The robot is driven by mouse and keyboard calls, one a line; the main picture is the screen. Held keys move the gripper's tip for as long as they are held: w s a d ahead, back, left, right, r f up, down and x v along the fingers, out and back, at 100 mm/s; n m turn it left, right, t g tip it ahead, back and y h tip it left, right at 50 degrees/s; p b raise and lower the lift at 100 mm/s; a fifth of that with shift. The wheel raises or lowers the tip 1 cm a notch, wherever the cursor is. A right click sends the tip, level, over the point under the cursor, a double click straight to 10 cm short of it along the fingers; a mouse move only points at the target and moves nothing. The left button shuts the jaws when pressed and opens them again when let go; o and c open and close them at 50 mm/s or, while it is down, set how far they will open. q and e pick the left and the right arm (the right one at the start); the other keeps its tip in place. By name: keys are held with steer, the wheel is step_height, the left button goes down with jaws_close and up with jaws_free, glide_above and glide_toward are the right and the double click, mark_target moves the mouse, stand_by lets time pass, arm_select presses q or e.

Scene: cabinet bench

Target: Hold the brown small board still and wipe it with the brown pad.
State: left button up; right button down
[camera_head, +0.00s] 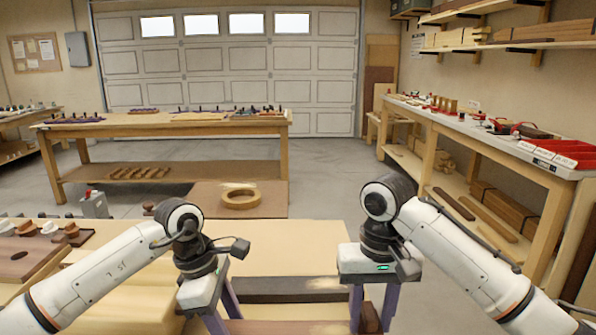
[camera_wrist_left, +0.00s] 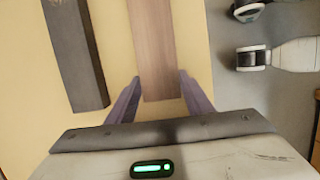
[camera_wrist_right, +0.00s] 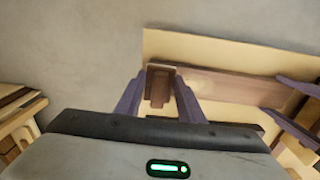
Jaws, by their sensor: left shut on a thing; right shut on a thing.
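The brown small board (camera_head: 275,327) lies at the near edge of the pale bench top. My left gripper (camera_wrist_left: 160,98) is shut on the board, one finger on each long side. My right gripper (camera_wrist_right: 158,92) is shut on the brown pad (camera_wrist_right: 158,82), at the board's right end. The pad also shows between its fingers in the head view (camera_head: 371,318). Whether the pad touches the board I cannot tell.
A dark grey bar (camera_head: 300,290) lies just behind the board, parallel to it. Boards and small items sit on the left (camera_head: 22,262). The bench between the bar and the ring is mostly clear.

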steer(key=shift+f, duration=0.35)
stand_by(0.6)
steer(key=shift+a, duration=0.15)
steer(key=shift+a, duration=1.35)
steer(key=shift+s+a+f, duration=0.1)
steer(key=shift+a+f, duration=0.05)
steer(key=shift+a, duration=4.2)
steer(key=shift+d, duration=5.95)
steer(key=shift+a+r, duration=0.2)
steer(key=shift+a, duration=1.4)
